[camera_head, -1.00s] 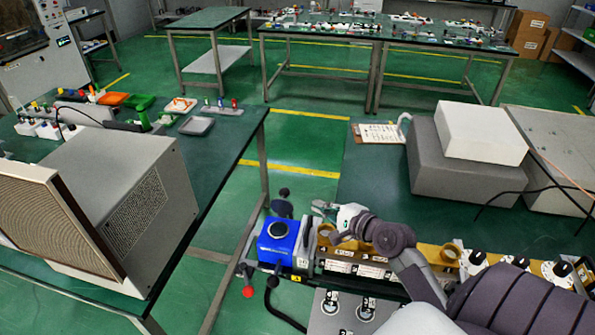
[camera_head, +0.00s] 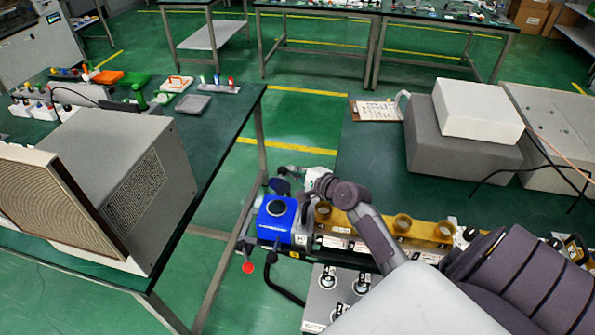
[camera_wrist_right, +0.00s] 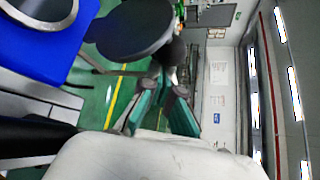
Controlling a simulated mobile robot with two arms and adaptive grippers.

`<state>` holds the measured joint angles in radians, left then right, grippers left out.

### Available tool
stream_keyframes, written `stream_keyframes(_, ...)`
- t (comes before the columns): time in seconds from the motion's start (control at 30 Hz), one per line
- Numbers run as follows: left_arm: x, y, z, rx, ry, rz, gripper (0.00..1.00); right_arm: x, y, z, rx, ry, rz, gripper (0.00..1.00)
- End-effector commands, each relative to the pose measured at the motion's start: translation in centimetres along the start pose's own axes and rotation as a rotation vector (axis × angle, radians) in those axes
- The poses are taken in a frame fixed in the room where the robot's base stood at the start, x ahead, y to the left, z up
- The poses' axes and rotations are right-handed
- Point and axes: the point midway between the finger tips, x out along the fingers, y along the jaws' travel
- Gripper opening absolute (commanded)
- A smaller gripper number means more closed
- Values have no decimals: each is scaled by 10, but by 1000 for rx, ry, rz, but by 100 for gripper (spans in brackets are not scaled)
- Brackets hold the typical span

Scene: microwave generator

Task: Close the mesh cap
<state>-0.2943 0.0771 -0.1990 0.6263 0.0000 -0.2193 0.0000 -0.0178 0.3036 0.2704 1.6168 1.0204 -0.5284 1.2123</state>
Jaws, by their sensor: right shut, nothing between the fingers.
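A blue block (camera_head: 272,227) with a round dark opening on top sits at the left end of the waveguide assembly. A dark round disc, apparently the mesh cap (camera_head: 279,187), stands raised behind the opening, not lying over it. In the right wrist view the cap (camera_wrist_right: 130,28) is large at the top, beside the blue block (camera_wrist_right: 65,45). My right gripper (camera_head: 284,173) is just beyond the cap in the head view. Its teal-padded fingers (camera_wrist_right: 166,90) are shut and empty, close to the cap; I cannot tell if they touch it. My left gripper is not in view.
A brass-coloured waveguide (camera_head: 388,223) runs right from the blue block. A red knob (camera_head: 248,267) sticks out below left. A beige box with a mesh front (camera_head: 60,205) stands on the left table. Grey and white boxes (camera_head: 480,112) stand on the right table. Open floor lies between the tables.

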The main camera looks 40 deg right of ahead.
Motion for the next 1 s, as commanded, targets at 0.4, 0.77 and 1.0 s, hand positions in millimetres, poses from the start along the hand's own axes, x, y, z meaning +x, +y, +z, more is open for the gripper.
stream_keyframes(0.4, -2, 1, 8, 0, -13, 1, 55, -2, -1, 2, 0, 0, 0, 0)
stream_keyframes(0.77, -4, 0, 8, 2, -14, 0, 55, -4, -1, 5, 0, 0, 0, 0)
stream_keyframes(1.0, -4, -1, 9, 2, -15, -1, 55, -9, 0, 11, -43, -2, -33, 0)
